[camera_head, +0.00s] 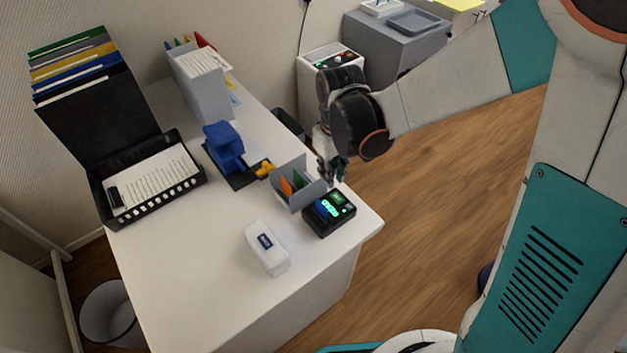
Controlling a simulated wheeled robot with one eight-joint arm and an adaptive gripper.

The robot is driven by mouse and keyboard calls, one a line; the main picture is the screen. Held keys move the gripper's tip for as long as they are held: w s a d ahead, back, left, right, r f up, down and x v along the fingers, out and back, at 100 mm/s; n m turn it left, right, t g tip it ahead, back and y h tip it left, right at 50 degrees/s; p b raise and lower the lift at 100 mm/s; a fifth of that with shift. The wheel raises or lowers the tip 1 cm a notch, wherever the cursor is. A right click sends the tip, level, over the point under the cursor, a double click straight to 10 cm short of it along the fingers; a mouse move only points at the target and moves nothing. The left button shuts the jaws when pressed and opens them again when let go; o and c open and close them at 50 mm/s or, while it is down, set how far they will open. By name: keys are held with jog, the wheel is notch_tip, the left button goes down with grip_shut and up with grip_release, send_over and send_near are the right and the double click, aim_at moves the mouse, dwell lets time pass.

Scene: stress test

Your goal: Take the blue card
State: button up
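A grey card holder (290,197) stands near the desk's right edge, with an orange card (286,187) and a green card (298,180) showing in it. A small black device (322,228) with a lit green display stands just in front of it. A small blue patch (321,208) shows on the device's left part; I cannot tell whether it is the blue card. My gripper (334,176) is just behind the device and beside the holder's right side, pointing down. Its fingers are small and partly hidden, so whether they are open or hold anything is unclear.
The white desk (190,290) also bears a white box (267,248), a blue object (224,146) on a dark pad, a black paper tray (150,185), a folder rack (95,110) and a grey file box (203,88). The desk's front left is clear.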

jog(key=shift+n, duration=0.5)
jog(key=f+b, duration=0.2)
jog(key=f, duration=0.2)
jog(key=a+f+b, duration=0.1)
jog(key=f+b, duration=0.2)
jog(key=f, duration=0.1)
jog(key=a+f+b, duration=0.1)
jog(key=f+b, duration=0.1)
jog(key=f, duration=0.2)
jog(key=shift+s+a, duration=0.1)
jog(key=shift+s, duration=0.25)
jog(key=shift+r, duration=0.1)
jog(key=shift+c, duration=0.4)
grip_shut()
notch_tip(320, 180, up, 5)
jog(key=p, duration=0.3)
